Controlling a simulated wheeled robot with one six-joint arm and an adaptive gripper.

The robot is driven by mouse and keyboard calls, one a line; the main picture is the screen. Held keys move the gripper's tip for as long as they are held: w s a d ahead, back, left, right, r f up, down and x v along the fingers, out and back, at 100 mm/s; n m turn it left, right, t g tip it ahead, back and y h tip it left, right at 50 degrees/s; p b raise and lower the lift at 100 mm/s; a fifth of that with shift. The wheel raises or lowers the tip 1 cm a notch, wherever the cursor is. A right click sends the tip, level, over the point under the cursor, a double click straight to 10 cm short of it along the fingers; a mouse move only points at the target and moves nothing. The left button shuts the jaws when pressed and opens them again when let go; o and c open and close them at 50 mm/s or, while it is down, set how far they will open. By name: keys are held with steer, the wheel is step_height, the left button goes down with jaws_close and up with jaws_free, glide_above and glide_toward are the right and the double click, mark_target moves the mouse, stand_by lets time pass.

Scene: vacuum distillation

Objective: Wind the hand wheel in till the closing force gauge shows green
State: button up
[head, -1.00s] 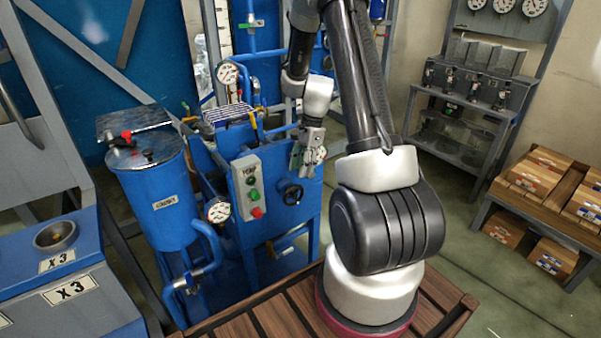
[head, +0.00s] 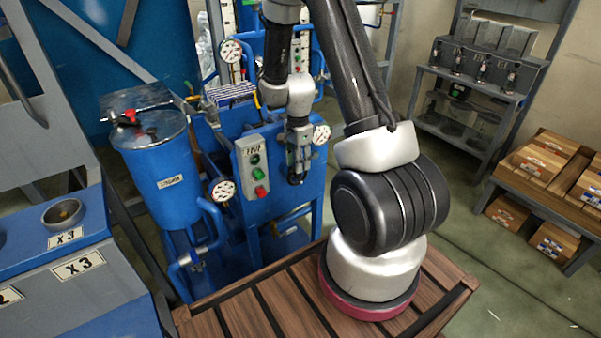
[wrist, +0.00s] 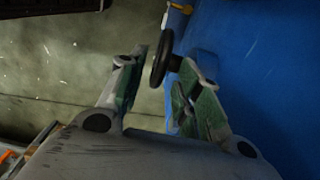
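The black hand wheel (wrist: 161,57) shows edge-on in the wrist view, beside the blue machine body. It lies between the tips of my gripper (wrist: 163,72), whose two fingers stand apart on either side of it. I see no clear grip on the wheel. In the head view my gripper (head: 298,160) points down in front of the blue machine (head: 312,188) and mostly hides the wheel. A round white gauge (head: 321,134) sits just right of my gripper. Other gauges are at the upper left (head: 231,50) and lower left (head: 222,190). No gauge reading or green zone is legible.
A grey control box (head: 252,168) with green and red buttons is close left of my gripper. A blue drum (head: 160,180) stands further left. A wooden slatted platform (head: 240,318) lies in front. Shelves with boxes (head: 550,165) stand at the right, with open floor between.

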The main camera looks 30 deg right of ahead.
mark_target(298, 184)
step_height(298, 184, down, 7)
steer(key=shift+r, duration=0.15)
steer(key=shift+c, duration=0.2)
jaws_close()
